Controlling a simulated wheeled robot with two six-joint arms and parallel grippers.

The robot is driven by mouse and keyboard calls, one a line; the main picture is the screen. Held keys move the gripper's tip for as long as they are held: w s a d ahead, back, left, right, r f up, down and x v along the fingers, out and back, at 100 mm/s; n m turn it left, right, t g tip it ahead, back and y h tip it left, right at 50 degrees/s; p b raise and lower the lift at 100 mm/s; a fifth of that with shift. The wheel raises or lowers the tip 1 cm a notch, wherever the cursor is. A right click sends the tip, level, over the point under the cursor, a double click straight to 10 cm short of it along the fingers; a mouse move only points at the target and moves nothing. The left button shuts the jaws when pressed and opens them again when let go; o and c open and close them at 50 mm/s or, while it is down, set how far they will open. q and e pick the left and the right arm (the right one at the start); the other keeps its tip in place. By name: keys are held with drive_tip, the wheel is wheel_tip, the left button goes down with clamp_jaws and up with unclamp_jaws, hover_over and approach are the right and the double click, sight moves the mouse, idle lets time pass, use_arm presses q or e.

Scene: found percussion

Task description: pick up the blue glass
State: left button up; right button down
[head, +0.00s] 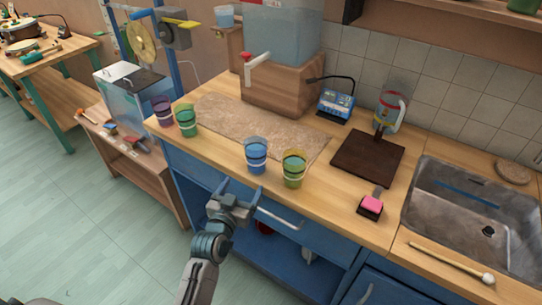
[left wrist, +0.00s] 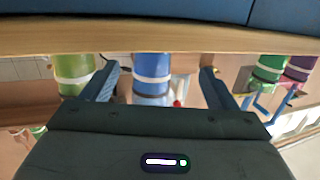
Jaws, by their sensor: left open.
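The blue glass (head: 256,156) stands upright near the front edge of the wooden counter, just left of a yellow-green glass (head: 293,168). My left gripper (head: 241,190) is open and empty in front of the counter edge, short of the blue glass and apart from it. In the left wrist view, which looks upside down, the blue glass (left wrist: 152,78) shows between the two open fingers (left wrist: 155,85). The yellow-green glass (left wrist: 74,70) is beside one finger there. My right gripper is not in view.
A green glass (head: 187,120) and a purple glass (head: 162,110) stand farther left on the counter. A beige mat (head: 240,125) lies behind the glasses. A drawer handle (head: 280,219) sticks out below.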

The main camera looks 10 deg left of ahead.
sight(250, 166)
use_arm(q)
drive_tip(key=shift+t, duration=0.5)
drive_tip(key=w+r, duration=0.1)
drive_tip(key=w, duration=0.1)
drive_tip(key=w+p, duration=0.1)
drive_tip(key=w+r, duration=0.1)
drive_tip(key=w, duration=0.1)
drive_tip(key=shift+w+d+r, duration=0.3)
drive_tip(key=shift+d+r, duration=0.05)
drive_tip(key=shift+w+f, duration=0.1)
drive_tip(key=shift+w, duration=0.25)
drive_tip(key=w+p, duration=0.2)
drive_tip(key=w, duration=0.1)
drive_tip(key=w+d+r, duration=0.1)
drive_tip(key=shift+w+p, duration=0.3)
drive_tip(key=shift+p, duration=0.1)
drive_tip(key=shift+w+f, duration=0.1)
drive_tip(key=shift+w, duration=0.3)
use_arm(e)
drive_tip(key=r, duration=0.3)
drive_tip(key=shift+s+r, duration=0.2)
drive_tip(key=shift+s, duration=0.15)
use_arm(q)
drive_tip(key=c, duration=1.3)
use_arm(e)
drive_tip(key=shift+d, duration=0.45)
